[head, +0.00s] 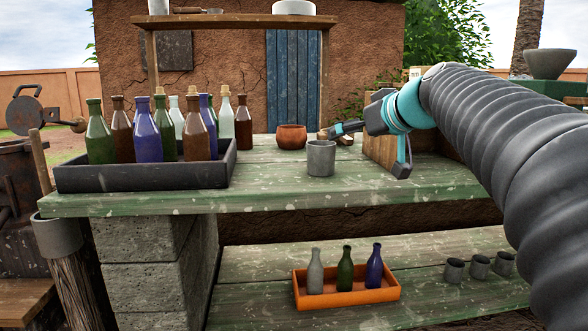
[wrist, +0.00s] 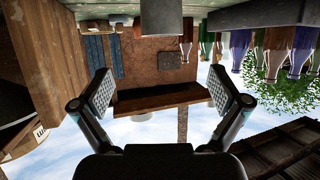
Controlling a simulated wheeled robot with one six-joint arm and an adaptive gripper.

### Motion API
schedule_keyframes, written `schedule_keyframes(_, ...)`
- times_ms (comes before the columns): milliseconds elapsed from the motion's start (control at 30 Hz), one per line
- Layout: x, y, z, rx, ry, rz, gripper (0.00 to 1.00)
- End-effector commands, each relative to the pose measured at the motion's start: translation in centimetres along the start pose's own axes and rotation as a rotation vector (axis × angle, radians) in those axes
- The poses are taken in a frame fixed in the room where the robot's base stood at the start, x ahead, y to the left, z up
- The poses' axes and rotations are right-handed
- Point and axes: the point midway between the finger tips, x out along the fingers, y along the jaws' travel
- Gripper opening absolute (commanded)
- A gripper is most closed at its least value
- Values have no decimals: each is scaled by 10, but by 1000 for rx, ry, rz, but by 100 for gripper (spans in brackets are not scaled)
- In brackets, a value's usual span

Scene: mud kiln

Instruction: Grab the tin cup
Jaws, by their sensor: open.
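A grey tin cup (head: 321,158) stands upright on the green worn counter (head: 270,188), near its middle. My gripper (head: 372,148) is to the right of the cup, with its fingers spread and nothing between them. In the wrist view, which is upside down, my open gripper (wrist: 160,88) shows both padded fingers. The cup (wrist: 158,16) is at the top edge there, beyond the fingertips and partly cut off by the frame. The cup and the fingers are apart.
A dark tray (head: 145,178) of several bottles stands left of the cup. A clay bowl (head: 291,137) is behind it. A wooden crate (head: 380,150) is behind my gripper. Below, a shelf holds an orange tray (head: 345,298) with bottles and three small grey cups (head: 479,266).

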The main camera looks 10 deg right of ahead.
Motion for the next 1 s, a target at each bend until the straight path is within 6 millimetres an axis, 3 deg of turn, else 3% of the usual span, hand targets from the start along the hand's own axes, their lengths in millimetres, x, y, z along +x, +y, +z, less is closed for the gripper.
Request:
schedule_keyframes(400,66,0,-2,-2,3,-3,98)
schedule_keyframes(767,90,-1,-2,-3,3,-1,98)
schedule_keyframes(1000,121,-4,-2,-2,2,-2,98)
